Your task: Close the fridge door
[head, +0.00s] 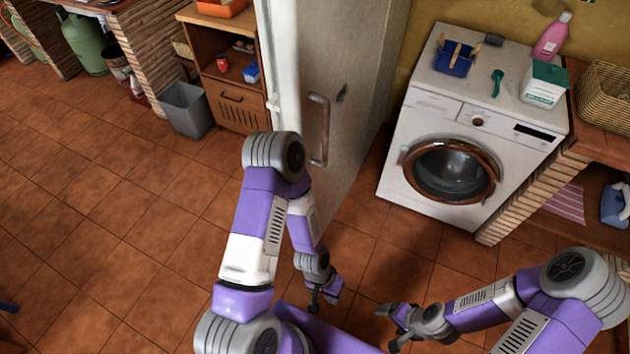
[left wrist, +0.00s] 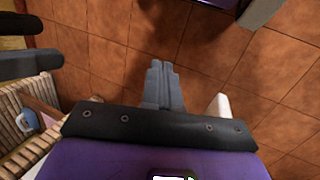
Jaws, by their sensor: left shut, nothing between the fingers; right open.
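The fridge door (head: 345,75) is a tall, worn, off-white panel at the top centre of the head view. Its grey vertical handle (head: 321,130) is near the panel's left edge. A brighter white strip runs along that edge; I cannot tell how far the door stands open. My left arm covers the lower left of the door. My left gripper (head: 322,300) is low in front of it, apart from the handle; its fingers are shut and empty in the left wrist view (left wrist: 165,85). My right gripper (head: 390,325) is open and empty, above the floor at lower centre.
A washing machine (head: 440,165) stands right of the fridge, with a brick counter (head: 530,190) beyond it. A grey bin (head: 187,110) and a wooden cabinet (head: 238,75) stand to the left. The tiled floor (head: 100,220) at left is largely clear.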

